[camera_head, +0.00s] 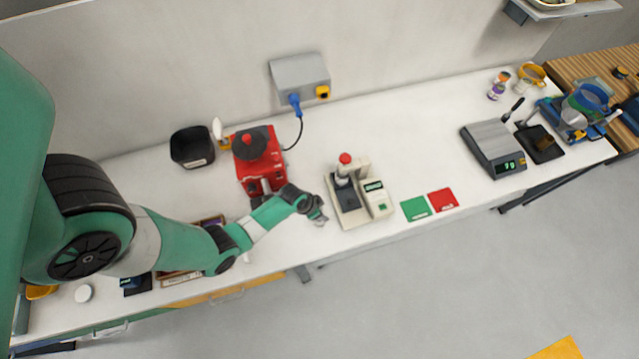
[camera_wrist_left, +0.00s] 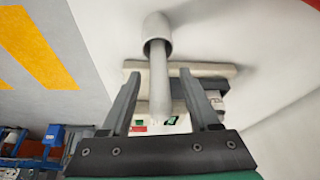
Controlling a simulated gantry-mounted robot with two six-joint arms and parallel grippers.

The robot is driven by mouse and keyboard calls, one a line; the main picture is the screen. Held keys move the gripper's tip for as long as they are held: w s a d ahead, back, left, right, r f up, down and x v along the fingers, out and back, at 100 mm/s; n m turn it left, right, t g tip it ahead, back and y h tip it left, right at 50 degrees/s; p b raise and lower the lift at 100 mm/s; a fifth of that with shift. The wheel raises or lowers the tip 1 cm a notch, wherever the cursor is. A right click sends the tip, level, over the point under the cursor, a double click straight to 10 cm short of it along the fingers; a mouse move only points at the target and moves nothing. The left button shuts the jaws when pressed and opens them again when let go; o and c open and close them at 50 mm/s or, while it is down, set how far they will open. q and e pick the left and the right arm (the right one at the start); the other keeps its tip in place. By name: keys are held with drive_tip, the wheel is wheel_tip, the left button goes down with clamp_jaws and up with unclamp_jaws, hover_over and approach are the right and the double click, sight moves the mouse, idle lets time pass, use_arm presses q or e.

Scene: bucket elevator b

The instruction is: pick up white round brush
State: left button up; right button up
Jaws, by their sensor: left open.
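A pale grey-white brush-like piece (camera_wrist_left: 157,65) with a round cap and a straight shaft shows in the left wrist view; I take it to be the white round brush. My left gripper (camera_head: 318,216) is open above the worktop, left of the beige machine with a red knob (camera_head: 345,158). In the left wrist view, the shaft runs between the two spread fingers of the left gripper (camera_wrist_left: 160,80), with a visible gap on each side. In the head view, the brush is too small and covered to make out clearly. My right gripper is not in view.
A red grinder-like machine (camera_head: 258,157) stands behind my left arm, with a black bin (camera_head: 192,147) beside it. Green (camera_head: 416,208) and red (camera_head: 442,200) cards lie right of the beige machine. A scale (camera_head: 493,148) stands farther right, with clear white worktop between.

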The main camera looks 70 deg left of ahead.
use_arm(q)
drive_tip(key=shift+w+f, duration=0.25)
drive_tip(key=shift+f, duration=0.25)
clamp_jaws()
drive_tip(key=shift+r, duration=0.2)
